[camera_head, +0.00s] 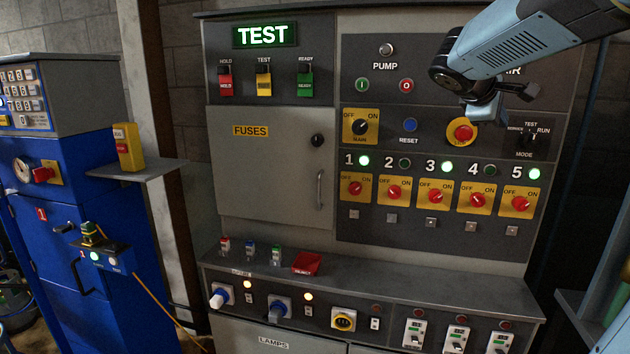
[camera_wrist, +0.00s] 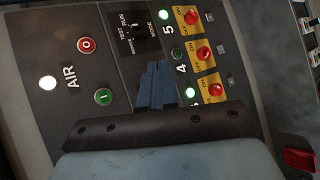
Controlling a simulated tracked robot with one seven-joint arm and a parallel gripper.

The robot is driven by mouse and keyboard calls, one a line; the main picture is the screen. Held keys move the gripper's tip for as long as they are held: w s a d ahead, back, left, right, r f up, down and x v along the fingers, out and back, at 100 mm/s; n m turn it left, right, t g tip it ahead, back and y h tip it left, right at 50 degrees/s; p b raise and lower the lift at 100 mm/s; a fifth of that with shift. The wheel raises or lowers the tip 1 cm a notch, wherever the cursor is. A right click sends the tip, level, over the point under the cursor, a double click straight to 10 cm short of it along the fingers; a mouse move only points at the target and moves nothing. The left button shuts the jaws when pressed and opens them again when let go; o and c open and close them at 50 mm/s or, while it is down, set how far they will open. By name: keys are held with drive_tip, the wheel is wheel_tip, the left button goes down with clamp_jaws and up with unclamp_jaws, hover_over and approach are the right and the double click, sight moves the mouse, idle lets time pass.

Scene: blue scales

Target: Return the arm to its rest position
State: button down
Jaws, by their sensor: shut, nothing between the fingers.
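My blue-grey arm (camera_head: 530,45) reaches in from the upper right of the head view. My gripper (camera_head: 484,110) is at its end, in front of the upper right of the grey control panel, and covers part of it near the red button (camera_head: 463,132) and the mode switch (camera_head: 532,136). In the wrist view the gripper's blue fingers (camera_wrist: 157,84) are together with nothing between them. They overlap the panel between the mode switch and the numbered row. I cannot tell from these frames how far the fingertips are from the panel.
The grey panel (camera_head: 335,120) shows a lit TEST display (camera_head: 265,34). Lamps 1, 3 and 5 are lit green. A shelf (camera_head: 380,262) juts out below, with a red tray (camera_head: 307,263). A blue cabinet (camera_head: 105,200) stands left. A dark pillar (camera_head: 610,130) stands at right.

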drive_tip(key=s+a+f+m+y, duration=0.4)
drive_tip(key=s+a+f, duration=0.4)
drive_tip(key=s, duration=0.3)
drive_tip(key=s+a+f+m+y, duration=0.4)
drive_tip(key=s+a+f+y, duration=0.2)
drive_tip(key=s, duration=0.5)
wheel_tip(320, 180, down, 2)
drive_tip(key=shift+s+a+f+m+g, duration=0.15)
drive_tip(key=shift+s+a+m+g, duration=0.2)
drive_tip(key=shift+a, duration=0.9)
